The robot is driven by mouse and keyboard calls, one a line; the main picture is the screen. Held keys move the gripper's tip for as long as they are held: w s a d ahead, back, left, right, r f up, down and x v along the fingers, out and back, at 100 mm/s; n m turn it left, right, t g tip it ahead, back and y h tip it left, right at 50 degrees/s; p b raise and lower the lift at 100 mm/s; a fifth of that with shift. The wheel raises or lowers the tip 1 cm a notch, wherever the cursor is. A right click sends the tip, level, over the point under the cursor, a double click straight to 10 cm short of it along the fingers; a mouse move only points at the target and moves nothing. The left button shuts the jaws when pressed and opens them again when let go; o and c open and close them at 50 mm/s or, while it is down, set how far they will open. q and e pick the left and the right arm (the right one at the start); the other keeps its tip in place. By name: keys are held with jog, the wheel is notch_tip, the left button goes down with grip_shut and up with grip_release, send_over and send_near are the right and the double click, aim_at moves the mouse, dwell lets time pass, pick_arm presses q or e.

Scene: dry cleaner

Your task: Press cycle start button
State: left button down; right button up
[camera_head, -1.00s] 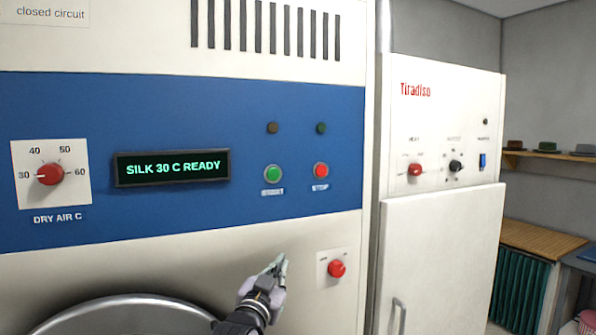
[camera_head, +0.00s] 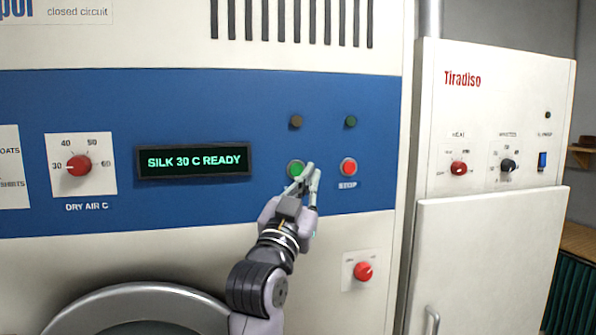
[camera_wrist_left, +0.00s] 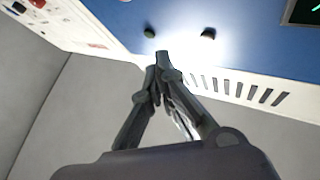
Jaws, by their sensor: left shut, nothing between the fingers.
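The green start button (camera_head: 295,169) sits on the blue panel, left of the red stop button (camera_head: 348,167). My left gripper (camera_head: 308,172) is shut and empty, with its fingertips over the lower right part of the green button in the head view. Whether the tips touch the button cannot be told. The label under the green button is hidden by the gripper. In the left wrist view the closed fingers (camera_wrist_left: 162,62) point toward the blue panel, and the green button is not visible there. My right gripper is not in view.
A display (camera_head: 194,161) reads "SILK 30 C READY". A red dial (camera_head: 79,166) is at its left. Another red knob (camera_head: 363,271) is on the white panel below the stop button. A white Tiradiso cabinet (camera_head: 490,240) stands at the right.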

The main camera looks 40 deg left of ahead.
aim_at(298, 171)
pick_arm(q)
jog(key=shift+w+a+b, duration=0.25)
jog(key=shift+w+a, duration=1.25)
jog(key=shift+a, duration=0.15)
jog(key=shift+w+a+b, duration=0.2)
jog(key=shift+w+a, duration=1.25)
jog(key=shift+a, duration=0.2)
jog(key=shift+w+a, duration=0.1)
jog(key=shift+w, duration=0.05)
jog(key=shift+w+a, duration=0.15)
jog(key=shift+a, duration=0.05)
